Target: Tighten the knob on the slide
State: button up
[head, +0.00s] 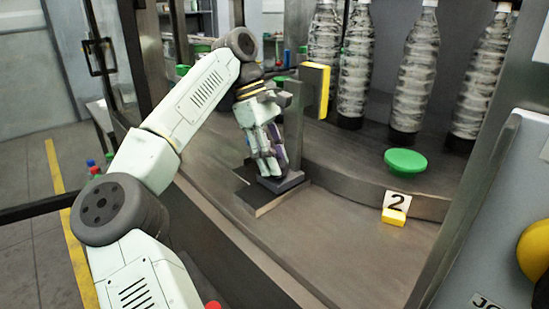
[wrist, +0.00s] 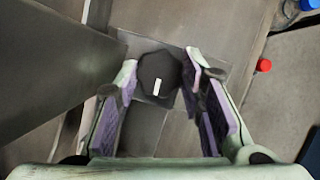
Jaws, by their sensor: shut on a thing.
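My gripper (head: 270,170) points down onto the slide (head: 288,184), a dark grey block on a flat plate on the machine deck. In the wrist view the black, many-sided knob (wrist: 158,70) with a white mark on its top sits between the fingertips of my gripper (wrist: 160,78). The purple-padded fingers are shut on the knob's left and right sides. The white mark lies on the near side of the knob's top, pointing roughly down the picture. In the head view the fingers hide the knob.
A grey post with a yellow block (head: 318,88) stands just right of my gripper. Several clear bottles (head: 414,75) stand behind. The front deck is clear.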

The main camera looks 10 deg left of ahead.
dwell(0.3)
jog(key=o, duration=1.1)
jog(key=shift+o, duration=0.2)
